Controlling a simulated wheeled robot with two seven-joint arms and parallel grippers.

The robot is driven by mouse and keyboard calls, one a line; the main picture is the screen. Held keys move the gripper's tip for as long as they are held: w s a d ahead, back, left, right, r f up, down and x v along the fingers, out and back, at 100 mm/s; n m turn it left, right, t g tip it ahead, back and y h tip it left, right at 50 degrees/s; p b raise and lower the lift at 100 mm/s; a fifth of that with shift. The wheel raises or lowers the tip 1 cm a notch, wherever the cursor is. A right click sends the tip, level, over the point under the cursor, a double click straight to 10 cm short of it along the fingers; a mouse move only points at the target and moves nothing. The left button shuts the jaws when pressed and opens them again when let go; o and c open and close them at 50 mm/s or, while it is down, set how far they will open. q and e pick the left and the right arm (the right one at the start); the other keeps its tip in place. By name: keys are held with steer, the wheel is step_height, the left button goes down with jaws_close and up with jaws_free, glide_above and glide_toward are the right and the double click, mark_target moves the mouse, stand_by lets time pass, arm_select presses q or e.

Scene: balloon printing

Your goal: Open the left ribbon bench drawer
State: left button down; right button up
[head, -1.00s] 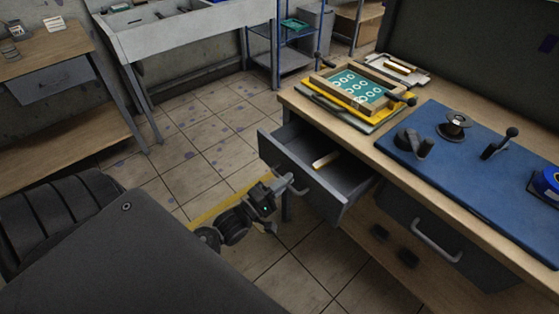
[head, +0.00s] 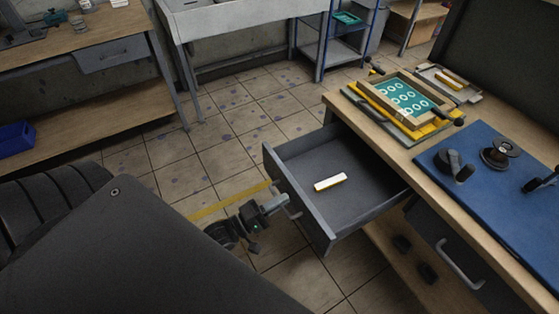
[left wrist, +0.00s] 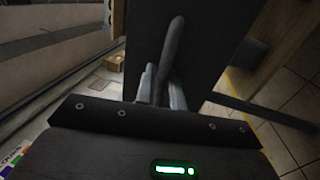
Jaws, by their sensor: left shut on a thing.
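The left ribbon bench drawer (head: 340,176) is pulled well out from under the wooden bench top, and its grey interior shows in the head view. A small white and yellow block (head: 330,182) lies inside it. My left gripper (head: 284,202) is at the drawer's front face, shut on its bar handle. In the left wrist view the handle (left wrist: 174,48) runs between the two fingers (left wrist: 160,86), with the dark drawer front behind it. My right gripper does not show.
On the bench (head: 395,150) stand a wooden-framed screen (head: 405,96) with a teal panel and a blue mat (head: 490,175) with black tools. A second, closed drawer (head: 440,240) is at the right. Tiled floor is clear left of the open drawer.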

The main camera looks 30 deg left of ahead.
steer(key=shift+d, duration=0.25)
arm_select(q)
steer(key=c, duration=1.8)
jaws_free()
steer(key=shift+o, duration=0.8)
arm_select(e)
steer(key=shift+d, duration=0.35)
